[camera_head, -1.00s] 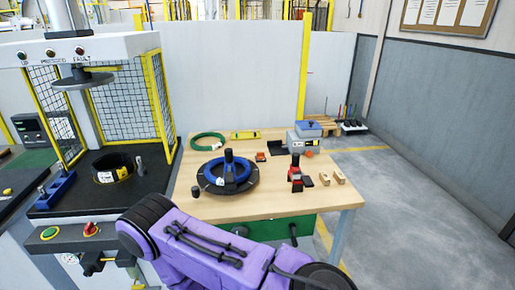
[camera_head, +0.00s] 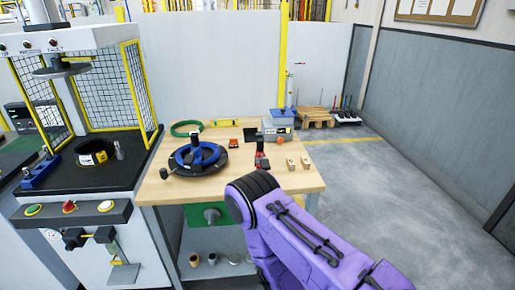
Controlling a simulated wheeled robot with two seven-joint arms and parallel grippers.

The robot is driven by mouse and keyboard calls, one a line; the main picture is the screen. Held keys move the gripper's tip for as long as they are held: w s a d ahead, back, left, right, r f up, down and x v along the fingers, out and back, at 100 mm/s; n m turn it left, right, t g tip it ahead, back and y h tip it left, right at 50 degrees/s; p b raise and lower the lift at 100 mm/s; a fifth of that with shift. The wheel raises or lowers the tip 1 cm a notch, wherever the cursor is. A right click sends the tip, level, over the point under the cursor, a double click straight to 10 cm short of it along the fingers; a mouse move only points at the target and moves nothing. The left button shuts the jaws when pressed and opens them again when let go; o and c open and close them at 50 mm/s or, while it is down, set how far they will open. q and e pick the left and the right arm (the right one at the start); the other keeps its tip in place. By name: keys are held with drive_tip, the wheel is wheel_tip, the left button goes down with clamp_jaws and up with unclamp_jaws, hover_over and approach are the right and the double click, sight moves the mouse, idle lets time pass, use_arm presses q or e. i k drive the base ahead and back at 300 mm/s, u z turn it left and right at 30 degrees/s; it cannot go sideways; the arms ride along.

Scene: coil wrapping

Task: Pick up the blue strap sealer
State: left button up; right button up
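I cannot tell for sure which thing is the blue strap sealer. A small blue-topped grey unit (camera_head: 282,118) stands at the back right of the wooden table (camera_head: 293,183). A blue tool-like piece with small posts (camera_head: 40,171) sits on the black bed of the press at the left. A blue ring (camera_head: 187,160) lies on a round black base on the table, around a dark upright post. A purple arm of mine rises from the bottom right in front of the table. Neither of my grippers is in view.
A red and black tool (camera_head: 261,156) and small wooden blocks (camera_head: 291,163) are on the table's right side. A green ring (camera_head: 185,128) and a yellow piece (camera_head: 224,122) lie at its back. The press (camera_head: 80,95) stands left. The floor (camera_head: 420,185) at right is clear.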

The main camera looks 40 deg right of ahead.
sight(196, 152)
drive_tip(key=z, duration=1.05)
drive_tip(key=i, duration=0.25)
drive_tip(key=u, duration=0.05)
